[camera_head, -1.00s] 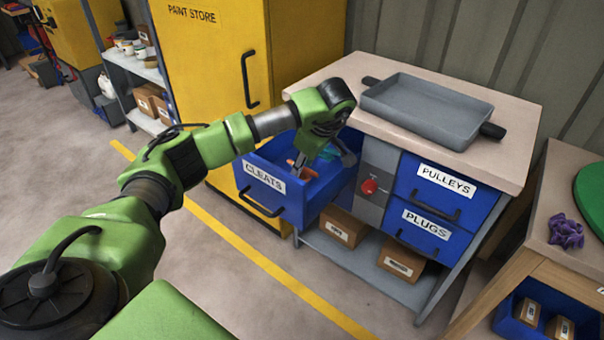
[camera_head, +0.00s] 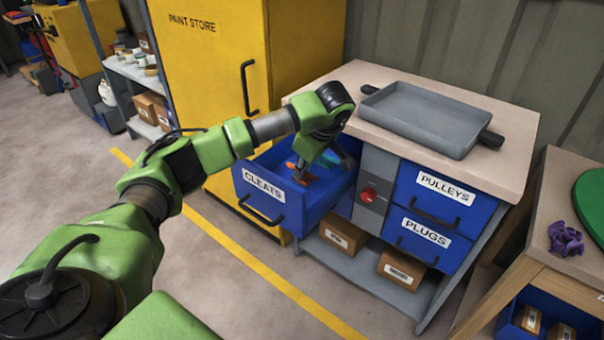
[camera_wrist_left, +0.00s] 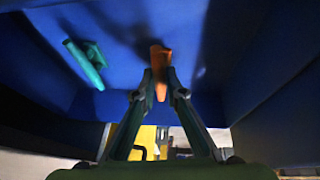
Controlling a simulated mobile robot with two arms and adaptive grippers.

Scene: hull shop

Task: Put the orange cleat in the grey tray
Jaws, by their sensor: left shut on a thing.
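The orange cleat (camera_wrist_left: 160,67) is between the fingertips of my left gripper (camera_wrist_left: 160,84) in the left wrist view. The fingers are shut on it, inside the open blue drawer labelled CLEATS (camera_head: 263,187). In the head view, parts of the orange cleat (camera_head: 309,178) show beside my left gripper (camera_head: 301,171), low in the drawer. I cannot tell whether the cleat still touches the drawer floor. The grey tray (camera_head: 423,111) with dark handles lies on the bench top, up and right of the drawer, and looks empty. My right gripper is not in view.
A teal cleat (camera_wrist_left: 86,63) lies in the same drawer. Drawer walls surround my gripper. Shut drawers labelled PULLEYS (camera_head: 442,193) and PLUGS (camera_head: 427,236) and a red knob (camera_head: 368,194) are to the right. A yellow cabinet (camera_head: 215,80) stands behind left.

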